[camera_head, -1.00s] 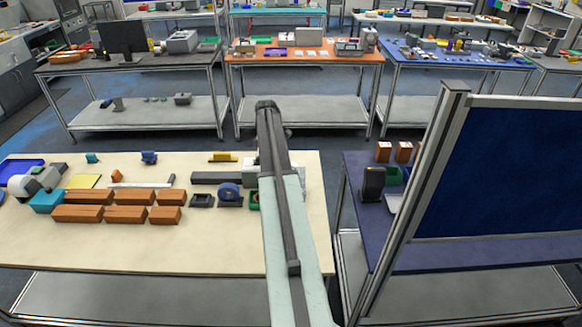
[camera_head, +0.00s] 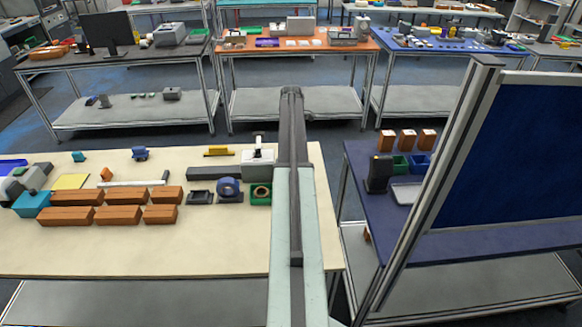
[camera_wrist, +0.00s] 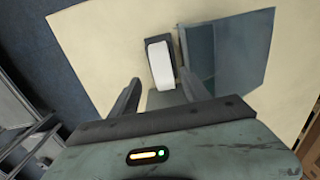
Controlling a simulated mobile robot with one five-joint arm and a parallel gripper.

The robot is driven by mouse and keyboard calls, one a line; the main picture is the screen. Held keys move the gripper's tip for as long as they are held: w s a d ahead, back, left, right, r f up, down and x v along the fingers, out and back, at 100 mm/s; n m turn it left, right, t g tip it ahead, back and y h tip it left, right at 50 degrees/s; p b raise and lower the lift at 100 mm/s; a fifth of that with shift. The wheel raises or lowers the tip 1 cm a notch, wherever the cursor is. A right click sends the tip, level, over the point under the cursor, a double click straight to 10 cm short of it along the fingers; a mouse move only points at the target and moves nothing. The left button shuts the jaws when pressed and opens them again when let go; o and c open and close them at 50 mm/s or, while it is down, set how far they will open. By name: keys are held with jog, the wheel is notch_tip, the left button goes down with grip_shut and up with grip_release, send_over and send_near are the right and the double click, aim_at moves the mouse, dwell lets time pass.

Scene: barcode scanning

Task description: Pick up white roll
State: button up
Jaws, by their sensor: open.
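In the wrist view a white roll (camera_wrist: 160,64) with rounded ends stands on a grey base on the cream table. My gripper (camera_wrist: 158,80) is open, with one finger to each side of the roll's near end in the picture. The fingers look apart from the roll, and nothing is held. How far below the fingertips the roll lies is hard to tell. In the head view my arm runs over the table's right part and my gripper cannot be made out. I cannot pick out the same roll for sure there.
A blue-grey panel (camera_wrist: 228,55) lies right of the roll. On the cream table (camera_head: 140,248) are several brown boxes (camera_head: 115,216), a blue tape dispenser (camera_head: 229,187), a green bin (camera_head: 261,194) and a grey-white device (camera_head: 257,158). A blue board (camera_head: 510,150) stands at right.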

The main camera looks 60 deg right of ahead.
jog(key=shift+f+b, duration=1.4)
jog(key=shift+f, duration=0.1)
jog(key=f+b, duration=0.5)
jog(key=shift+s+a+f, duration=0.1)
jog(key=shift+a, duration=0.15)
jog(key=shift+r, duration=0.2)
grip_shut()
